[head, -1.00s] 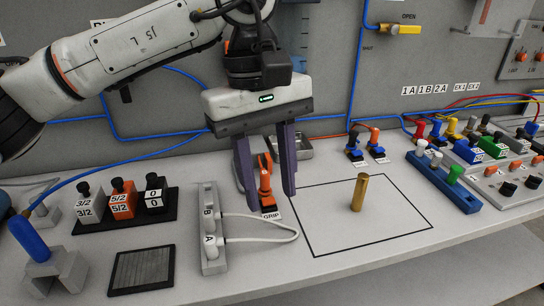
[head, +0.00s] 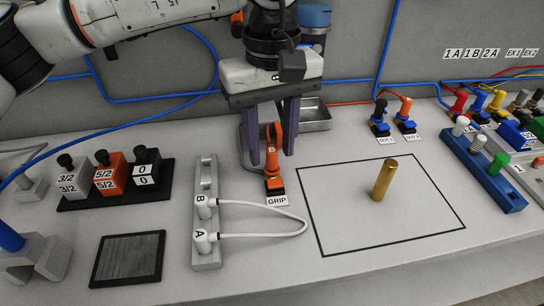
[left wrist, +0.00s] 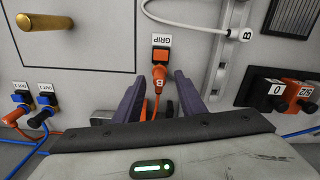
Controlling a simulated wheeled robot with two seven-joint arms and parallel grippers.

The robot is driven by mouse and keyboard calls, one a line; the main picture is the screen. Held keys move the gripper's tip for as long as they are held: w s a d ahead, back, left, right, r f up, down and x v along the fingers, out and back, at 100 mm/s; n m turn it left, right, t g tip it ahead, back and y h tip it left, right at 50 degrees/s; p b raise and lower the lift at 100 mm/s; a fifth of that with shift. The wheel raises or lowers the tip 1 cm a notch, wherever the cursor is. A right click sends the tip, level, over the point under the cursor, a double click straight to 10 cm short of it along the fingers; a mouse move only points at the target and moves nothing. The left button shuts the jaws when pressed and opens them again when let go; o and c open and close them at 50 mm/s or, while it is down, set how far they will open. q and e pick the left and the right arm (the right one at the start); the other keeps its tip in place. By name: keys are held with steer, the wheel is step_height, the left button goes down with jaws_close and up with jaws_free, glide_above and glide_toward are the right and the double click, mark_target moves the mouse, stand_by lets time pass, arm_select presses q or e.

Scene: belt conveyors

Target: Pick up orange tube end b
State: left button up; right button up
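The orange tube end B (head: 273,158) stands in a dark socket behind the GRIP label (head: 277,201) in the head view. In the left wrist view the orange tube end (left wrist: 159,74) shows its B mark, with a thin orange tube running back from it. My left gripper (head: 272,160) is open, its two purple fingers on either side of the tube end in both views. A gap shows beside each finger in the left wrist view, so I see no grasp. My right gripper is not in view.
A grey rack (head: 208,256) with white tube ends A and B stands to the left. A brass cylinder (head: 384,180) stands in a black-outlined square to the right. A metal tray (head: 314,117) lies behind. Labelled blocks (head: 109,176) stand farther left.

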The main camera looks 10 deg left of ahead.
mark_target(271, 149)
arm_select(q)
steer(key=shift+f, duration=1)
jaws_close()
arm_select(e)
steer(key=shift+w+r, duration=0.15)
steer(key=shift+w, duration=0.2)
arm_select(q)
steer(key=shift+r, duration=0.35)
step_height(271, 149, up, 9)
steer(key=shift+r, duration=0.2)
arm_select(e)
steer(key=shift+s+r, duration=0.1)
